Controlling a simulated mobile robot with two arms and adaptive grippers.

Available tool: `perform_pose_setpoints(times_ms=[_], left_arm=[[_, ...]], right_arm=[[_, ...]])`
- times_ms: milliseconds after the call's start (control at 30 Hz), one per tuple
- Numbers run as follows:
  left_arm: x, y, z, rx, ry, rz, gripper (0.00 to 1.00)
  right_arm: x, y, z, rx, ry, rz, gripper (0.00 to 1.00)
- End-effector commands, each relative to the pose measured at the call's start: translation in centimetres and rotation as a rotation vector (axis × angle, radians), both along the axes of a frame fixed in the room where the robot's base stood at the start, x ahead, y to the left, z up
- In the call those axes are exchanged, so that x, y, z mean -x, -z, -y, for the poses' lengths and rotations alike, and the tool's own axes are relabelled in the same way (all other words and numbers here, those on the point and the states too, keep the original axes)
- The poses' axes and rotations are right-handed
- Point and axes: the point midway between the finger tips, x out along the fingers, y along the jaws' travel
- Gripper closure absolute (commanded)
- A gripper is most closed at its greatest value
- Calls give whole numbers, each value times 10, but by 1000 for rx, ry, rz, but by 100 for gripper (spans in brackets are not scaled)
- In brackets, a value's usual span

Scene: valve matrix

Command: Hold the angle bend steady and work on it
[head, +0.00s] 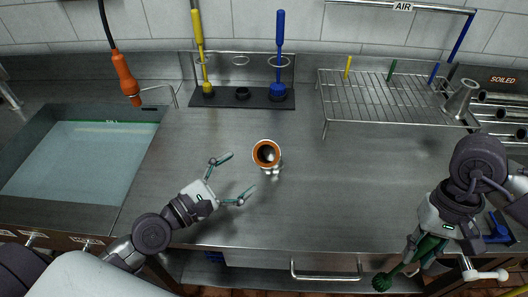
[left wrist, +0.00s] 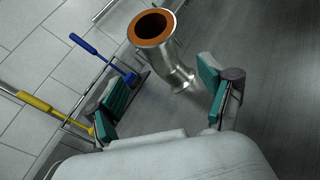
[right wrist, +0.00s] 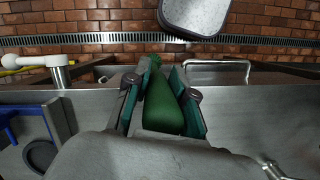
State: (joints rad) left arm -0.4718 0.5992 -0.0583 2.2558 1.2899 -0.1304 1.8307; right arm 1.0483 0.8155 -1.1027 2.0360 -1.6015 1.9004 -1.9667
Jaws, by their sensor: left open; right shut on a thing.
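The angle bend (head: 276,170) is a shiny steel elbow with an orange-lined open end facing up. It stands on the steel worktop near the middle, and also shows in the left wrist view (left wrist: 175,68). My left gripper (head: 239,174) is open and empty, with its fingers pointing at the bend from the left. The bend lies just beyond the fingertips and appears apart from them. My right gripper (head: 426,250) is shut on a green brush (head: 383,281) at the front right of the counter. Its green handle fills the jaws in the right wrist view (right wrist: 163,106).
A water-filled sink (head: 75,160) is at the left. Yellow (head: 199,45) and blue (head: 280,45) brushes stand in a rack (head: 235,97) at the back. A wire rack (head: 375,97) stands back right, with a steel fitting (head: 461,98) at its right end. The worktop right of the bend is clear.

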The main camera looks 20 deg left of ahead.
Motion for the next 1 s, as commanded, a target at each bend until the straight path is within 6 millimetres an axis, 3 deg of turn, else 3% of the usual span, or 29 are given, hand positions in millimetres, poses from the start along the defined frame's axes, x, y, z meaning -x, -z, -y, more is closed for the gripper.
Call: perform_pose_setpoints(times_ms=[33, 200, 500, 967, 1000], left_arm=[[-9, -8, 5, 6, -1, 4, 19], [-39, -7, 22, 3, 1, 4, 19], [-78, -3, 43, 0, 1, 2, 19], [-87, -1, 49, -1, 2, 0, 19], [-87, -1, 49, -1, 2, 0, 25]], right_arm=[[0, -11, 0, 0, 0, 1, 100], [0, -24, 0, 0, 0, 0, 100], [0, -33, 0, 0, 0, 1, 100], [0, -34, 0, 0, 0, 1, 100], [0, -34, 0, 0, 0, 1, 100]])
